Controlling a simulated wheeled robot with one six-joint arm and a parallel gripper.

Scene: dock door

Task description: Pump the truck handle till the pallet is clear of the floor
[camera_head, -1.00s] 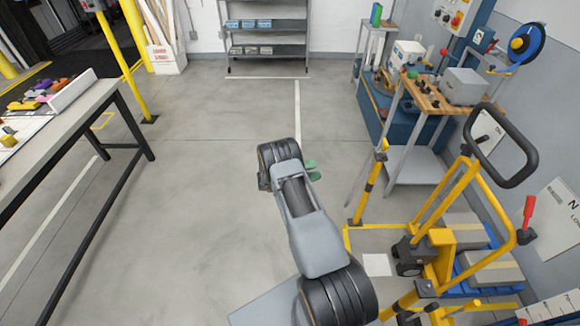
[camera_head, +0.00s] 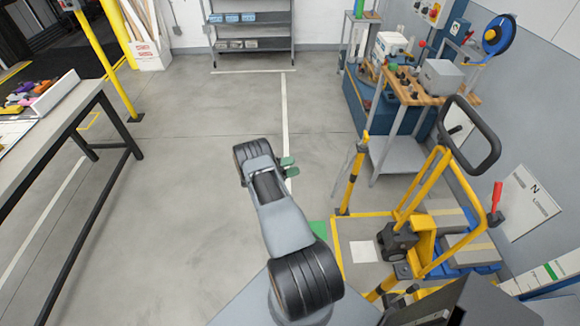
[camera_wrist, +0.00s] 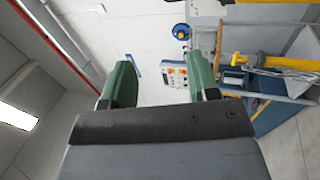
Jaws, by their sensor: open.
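The yellow pallet truck (camera_head: 427,240) stands at the lower right of the head view. Its black loop handle (camera_head: 487,150) is upright, with a small red lever (camera_head: 497,196) below it on the right. Part of the blue pallet (camera_head: 487,268) with packages on it shows behind the yellow frame; I cannot tell whether it touches the floor. My gripper (camera_head: 290,166) is left of the handle, well apart from it. In the wrist view its green fingers (camera_wrist: 162,82) are spread with nothing between them. A yellow bar (camera_wrist: 283,63) shows there at the right.
A workbench (camera_head: 414,90) with machines stands behind the truck. A yellow post (camera_head: 354,180) rises left of the truck. A long table (camera_head: 62,125) is at the left, shelves (camera_head: 250,30) at the back. A marked sign (camera_head: 530,205) hangs on the right wall. The middle floor is clear.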

